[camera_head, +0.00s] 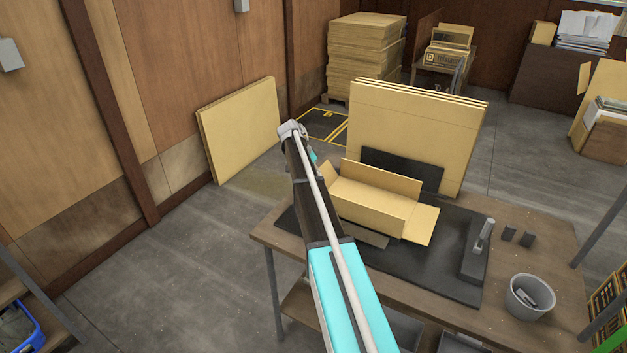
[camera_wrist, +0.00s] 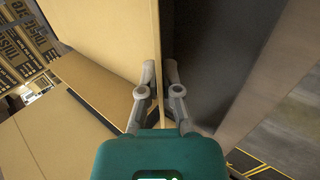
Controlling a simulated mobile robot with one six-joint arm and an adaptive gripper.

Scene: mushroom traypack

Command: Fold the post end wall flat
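An open cardboard tray carton (camera_head: 365,205) sits on the black mat of the table. Its right end wall (camera_head: 425,225) is folded outward and slopes down. The left end wall (camera_head: 327,178) stands partly up and is mostly hidden behind my arm. My gripper (camera_wrist: 160,72) is at this left end; in the head view only a bit of its teal body shows beside the arm. In the wrist view its two fingers are close together, one on each side of a thin cardboard panel (camera_wrist: 117,45), and appear shut on it. Which wall is the post end is not clear.
A grey bucket (camera_head: 530,297) stands at the table's front right. Tall cardboard sheets (camera_head: 415,125) stand upright behind the carton.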

